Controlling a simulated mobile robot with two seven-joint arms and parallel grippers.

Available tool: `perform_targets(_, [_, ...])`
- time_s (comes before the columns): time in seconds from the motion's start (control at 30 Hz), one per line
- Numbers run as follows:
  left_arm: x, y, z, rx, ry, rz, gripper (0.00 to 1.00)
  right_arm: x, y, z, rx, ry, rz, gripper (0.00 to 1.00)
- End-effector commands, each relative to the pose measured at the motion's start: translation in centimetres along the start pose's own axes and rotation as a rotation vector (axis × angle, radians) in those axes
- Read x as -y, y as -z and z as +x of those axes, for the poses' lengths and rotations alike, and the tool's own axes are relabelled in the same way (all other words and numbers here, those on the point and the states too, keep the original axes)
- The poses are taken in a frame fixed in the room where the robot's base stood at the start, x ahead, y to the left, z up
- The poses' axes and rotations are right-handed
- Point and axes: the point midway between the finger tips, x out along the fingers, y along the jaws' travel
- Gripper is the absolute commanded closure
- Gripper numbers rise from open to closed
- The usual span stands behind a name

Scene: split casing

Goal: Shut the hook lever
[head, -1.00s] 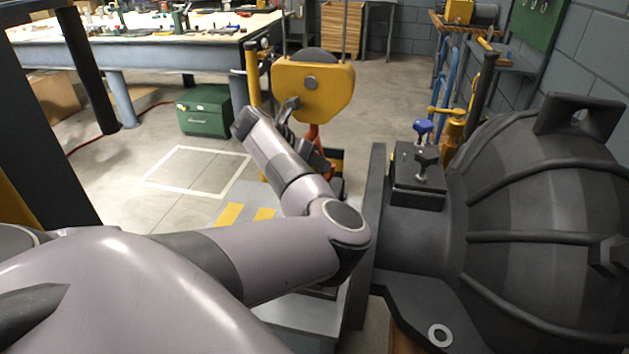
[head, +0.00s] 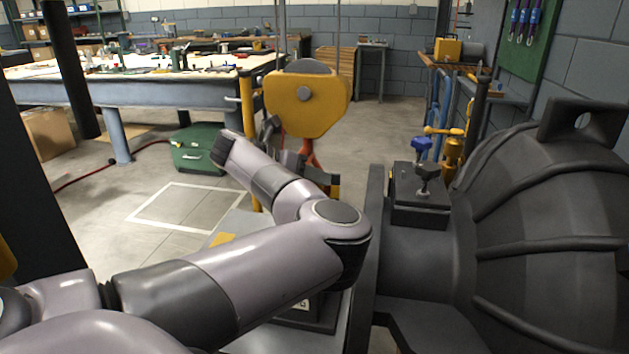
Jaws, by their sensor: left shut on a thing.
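A yellow hoist block (head: 309,101) hangs on two vertical lines in the middle of the head view. An orange-red hook part (head: 308,151) shows just below it, mostly hidden. I cannot make out the hook lever clearly. My left arm comes in from the left and bends back at the elbow, so its forearm covers much of the area under the block. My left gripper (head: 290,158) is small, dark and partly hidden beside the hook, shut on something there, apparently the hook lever. Its fingertips are not clearly visible. My right gripper is not in view.
A green box (head: 197,152) lies on the floor at left. A workbench (head: 160,92) stands behind. Floor right of the block is clear.

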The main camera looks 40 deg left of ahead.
Motion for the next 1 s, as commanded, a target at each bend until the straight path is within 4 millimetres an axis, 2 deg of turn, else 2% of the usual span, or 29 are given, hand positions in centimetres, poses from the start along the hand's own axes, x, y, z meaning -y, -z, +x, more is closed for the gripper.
perform_targets(0.2, [0.1, -0.3, -0.1, 0.006, 0.001, 0.005, 1.0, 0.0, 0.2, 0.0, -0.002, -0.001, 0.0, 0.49])
perform_targets(0.23, [0.1, -0.3, -0.1, 0.006, 0.001, 0.005, 0.74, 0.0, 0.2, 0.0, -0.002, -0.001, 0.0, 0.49])
perform_targets(0.27, [0.1, -0.3, -0.1, 0.007, 0.001, 0.005, 0.64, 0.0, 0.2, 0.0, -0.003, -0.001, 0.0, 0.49])
perform_targets(0.3, [0.1, -0.3, -0.1, 0.006, 0.001, 0.005, 0.61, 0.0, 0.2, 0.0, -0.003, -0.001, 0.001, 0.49])
perform_targets(0.63, [0.0, -0.1, -0.5, 0.003, -0.001, 0.002, 0.61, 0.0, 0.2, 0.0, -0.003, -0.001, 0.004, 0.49])
perform_targets(0.93, [0.0, -0.2, -5.1, 0.006, -0.002, 0.003, 0.61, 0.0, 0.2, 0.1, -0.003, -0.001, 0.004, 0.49])
perform_targets(1.0, [0.2, -0.5, -6.2, 0.008, -0.002, 0.001, 0.61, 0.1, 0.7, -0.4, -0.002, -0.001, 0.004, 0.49])
